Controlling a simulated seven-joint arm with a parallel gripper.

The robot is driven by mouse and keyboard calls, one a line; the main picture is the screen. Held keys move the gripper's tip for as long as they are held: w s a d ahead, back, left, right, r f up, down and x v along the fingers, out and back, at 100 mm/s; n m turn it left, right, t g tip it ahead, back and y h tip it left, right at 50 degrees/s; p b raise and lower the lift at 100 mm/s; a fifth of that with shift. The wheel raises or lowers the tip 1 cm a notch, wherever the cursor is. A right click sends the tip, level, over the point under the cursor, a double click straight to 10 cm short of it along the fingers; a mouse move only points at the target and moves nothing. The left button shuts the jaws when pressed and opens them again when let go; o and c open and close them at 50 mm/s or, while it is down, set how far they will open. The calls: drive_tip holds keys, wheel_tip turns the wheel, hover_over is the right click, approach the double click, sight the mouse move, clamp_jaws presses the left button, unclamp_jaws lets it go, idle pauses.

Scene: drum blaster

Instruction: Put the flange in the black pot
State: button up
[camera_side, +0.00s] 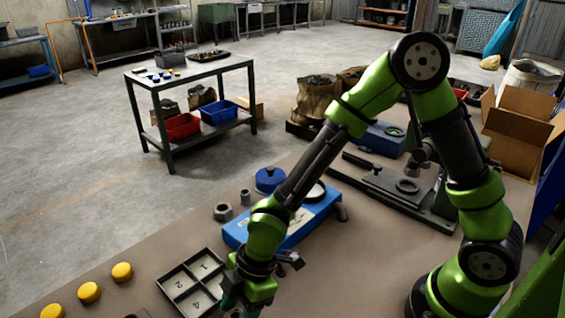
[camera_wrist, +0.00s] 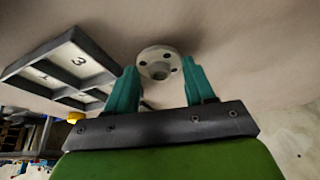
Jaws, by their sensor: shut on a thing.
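The flange (camera_wrist: 159,53) is a pale grey round disc with small holes and a raised centre. In the wrist view it sits between the two teal fingers of my gripper (camera_wrist: 160,66), which is shut on it. In the side view my gripper (camera_side: 238,303) is low at the bottom edge, just right of the numbered tray, and the flange cannot be made out there. I cannot clearly identify a black pot in either view. A small dark thing (camera_side: 139,314) shows at the bottom edge of the side view, cut off by the frame.
A divided, numbered tray (camera_side: 187,263) lies beside my gripper; it also shows in the wrist view (camera_wrist: 92,50). Several yellow-topped pieces (camera_side: 89,292) stand to its left. A blue box (camera_side: 236,236), a blue-lidded pot (camera_side: 269,179) and grey nuts (camera_side: 222,211) lie behind. Bench left of the nuts is clear.

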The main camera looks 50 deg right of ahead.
drive_tip(key=shift+f, duration=0.45)
drive_tip(key=shift+f, duration=0.1)
drive_tip(key=o, duration=1.1)
